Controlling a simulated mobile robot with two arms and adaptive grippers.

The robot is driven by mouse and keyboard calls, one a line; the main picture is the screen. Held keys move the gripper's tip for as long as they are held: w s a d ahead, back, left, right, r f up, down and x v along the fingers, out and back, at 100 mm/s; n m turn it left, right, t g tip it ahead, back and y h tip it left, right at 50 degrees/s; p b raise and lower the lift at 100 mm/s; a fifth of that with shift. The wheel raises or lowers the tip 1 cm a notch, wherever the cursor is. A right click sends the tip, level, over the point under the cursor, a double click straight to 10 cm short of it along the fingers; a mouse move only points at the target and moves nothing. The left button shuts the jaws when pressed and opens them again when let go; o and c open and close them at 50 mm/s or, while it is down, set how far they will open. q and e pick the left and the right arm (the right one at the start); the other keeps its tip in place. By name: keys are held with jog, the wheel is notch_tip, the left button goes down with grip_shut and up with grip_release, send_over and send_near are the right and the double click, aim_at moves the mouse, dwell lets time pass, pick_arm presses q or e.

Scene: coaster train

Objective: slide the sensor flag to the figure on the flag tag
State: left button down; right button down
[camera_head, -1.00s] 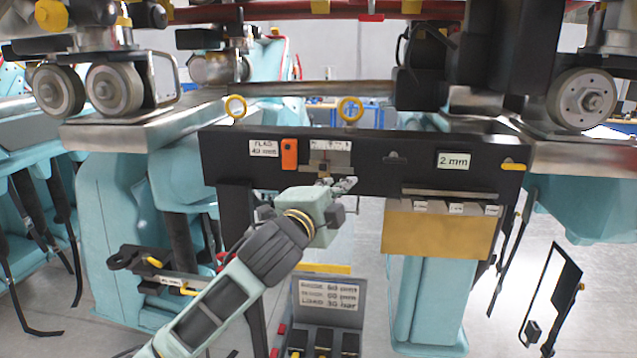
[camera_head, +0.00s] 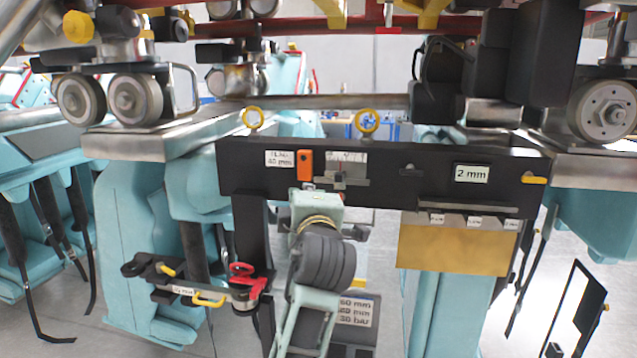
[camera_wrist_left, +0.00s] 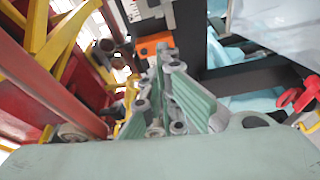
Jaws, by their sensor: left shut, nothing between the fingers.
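The flag tag (camera_head: 280,158) is a white label on the black bar and seems to read FLAG 40 mm. Right of it are an orange block (camera_head: 304,165) and a white scale (camera_head: 346,157). A small grey slider (camera_head: 338,179), which looks like the sensor flag, sits at the scale's lower edge. My left gripper (camera_head: 311,187) is below the orange block, left of the slider; its tips are hard to make out. In the left wrist view its fingers (camera_wrist_left: 167,58) are together and empty, close to the orange block (camera_wrist_left: 155,43). My right gripper is out of view.
The black bar (camera_head: 430,186) also carries a 2 mm label (camera_head: 471,174) and yellow rings. A tan panel (camera_head: 455,246) hangs below it on the right. A red-handled part (camera_head: 243,280) is at lower left. Wheels and rails run above.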

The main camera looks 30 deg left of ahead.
pick_arm(q)
jog(key=n, duration=0.1)
jog(key=p, duration=0.6)
send_near(301, 171)
jog(key=shift+n, duration=0.3)
jog(key=x, duration=0.5)
jog(key=shift+w+a, duration=0.15)
jog(key=shift+w, duration=0.1)
jog(key=d, duration=0.1)
jog(key=d+p, duration=0.2)
jog(key=d, duration=0.1)
jog(key=shift+w+f, duration=0.2)
jog(key=shift+w, duration=0.15)
jog(key=shift+a, duration=0.2)
jog(key=shift+f, duration=0.1)
